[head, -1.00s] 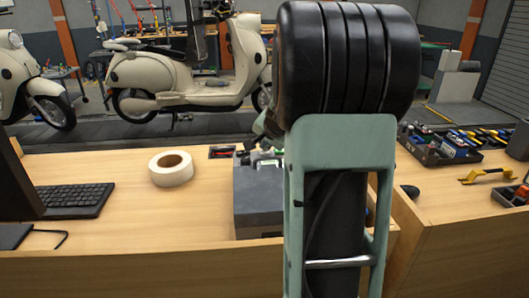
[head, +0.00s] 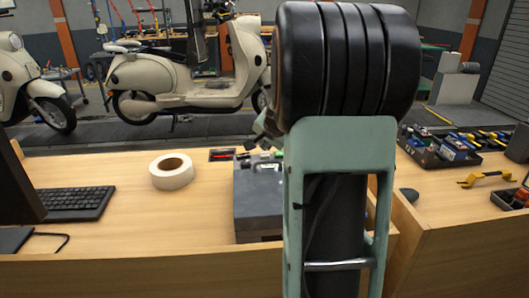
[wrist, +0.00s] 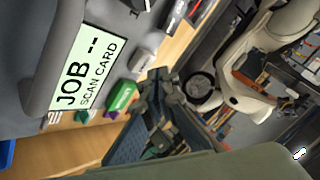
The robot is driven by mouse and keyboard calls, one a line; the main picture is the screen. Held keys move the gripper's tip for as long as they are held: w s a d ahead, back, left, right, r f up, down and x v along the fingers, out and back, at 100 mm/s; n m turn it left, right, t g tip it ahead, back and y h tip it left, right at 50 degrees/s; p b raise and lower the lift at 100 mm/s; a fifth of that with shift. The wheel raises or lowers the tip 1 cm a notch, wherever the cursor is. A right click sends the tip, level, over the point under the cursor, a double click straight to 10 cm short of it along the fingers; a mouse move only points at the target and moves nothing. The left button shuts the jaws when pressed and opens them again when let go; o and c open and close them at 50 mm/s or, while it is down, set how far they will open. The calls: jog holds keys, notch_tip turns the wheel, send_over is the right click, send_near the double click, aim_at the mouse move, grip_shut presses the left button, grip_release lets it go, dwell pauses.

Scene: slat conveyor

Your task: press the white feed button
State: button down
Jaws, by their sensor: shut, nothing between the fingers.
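My gripper (wrist: 163,80) shows in the wrist view with its dark fingers closed together and nothing between them. Its tips are just right of a pale grey-white block (wrist: 140,60) and a green block (wrist: 122,97). In the head view only a small part of the gripper (head: 265,130) shows left of my arm, above the dark grey box (head: 258,205). No contact with a button is visible.
A screen reading "JOB -- SCAN CARD" (wrist: 85,65) fills the wrist view's left side. A tape roll (head: 172,171) and keyboard (head: 78,203) lie on the desk left of the box. A tool tray (head: 440,147) is at right. Cream scooters (head: 190,75) stand behind.

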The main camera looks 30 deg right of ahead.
aim_at(265, 155)
jog(key=shift+r, duration=0.1)
notch_tip(265, 155, up, 5)
jog(key=p, duration=0.4)
dwell(0.3)
dwell(0.7)
